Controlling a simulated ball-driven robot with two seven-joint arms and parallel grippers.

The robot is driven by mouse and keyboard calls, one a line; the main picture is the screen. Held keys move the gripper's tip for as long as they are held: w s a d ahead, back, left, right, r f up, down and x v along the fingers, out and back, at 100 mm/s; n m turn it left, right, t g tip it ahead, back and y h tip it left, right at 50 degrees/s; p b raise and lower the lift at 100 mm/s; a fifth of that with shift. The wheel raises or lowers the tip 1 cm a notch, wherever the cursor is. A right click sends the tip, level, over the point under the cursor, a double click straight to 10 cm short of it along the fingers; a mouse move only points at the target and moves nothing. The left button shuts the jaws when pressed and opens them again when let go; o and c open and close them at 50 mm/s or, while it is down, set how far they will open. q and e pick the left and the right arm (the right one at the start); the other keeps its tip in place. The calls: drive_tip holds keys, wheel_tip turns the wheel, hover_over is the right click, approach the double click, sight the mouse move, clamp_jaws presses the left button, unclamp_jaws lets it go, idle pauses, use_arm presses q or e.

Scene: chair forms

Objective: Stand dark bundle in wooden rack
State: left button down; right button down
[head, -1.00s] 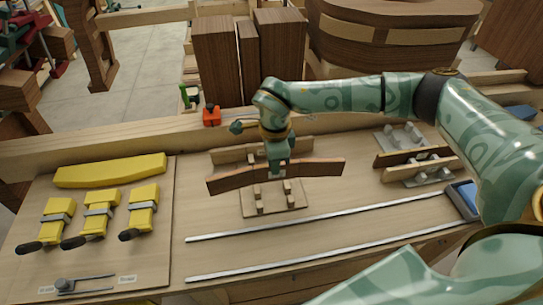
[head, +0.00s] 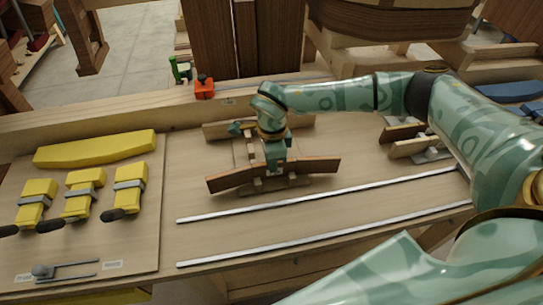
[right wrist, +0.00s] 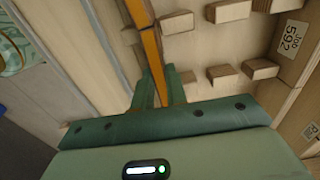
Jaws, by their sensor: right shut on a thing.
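A long, curved brown bundle (head: 315,167) is held crosswise by my right gripper (head: 275,160) in the head view. In the right wrist view the gripper's green fingers (right wrist: 152,92) are shut on the bundle, which shows as an orange-brown strip (right wrist: 146,42). The pale wooden rack (head: 217,130) lies behind and under the bundle; bundle and gripper hide much of it. In the right wrist view the rack's pegs (right wrist: 229,11) stand to the right of the strip. I cannot tell whether the bundle touches the rack. My left gripper is not in view.
Yellow clamps (head: 129,190) and a yellow curved form (head: 95,149) lie on a board at left. Two metal bars (head: 320,205) lie in front of the rack. Another rack (head: 412,147) with a dark piece stands at right. An orange object (head: 204,88) is at the back.

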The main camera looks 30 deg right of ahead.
drive_tip(key=shift+f, duration=0.45)
idle(0.4)
drive_tip(key=c, duration=1.3)
unclamp_jaws()
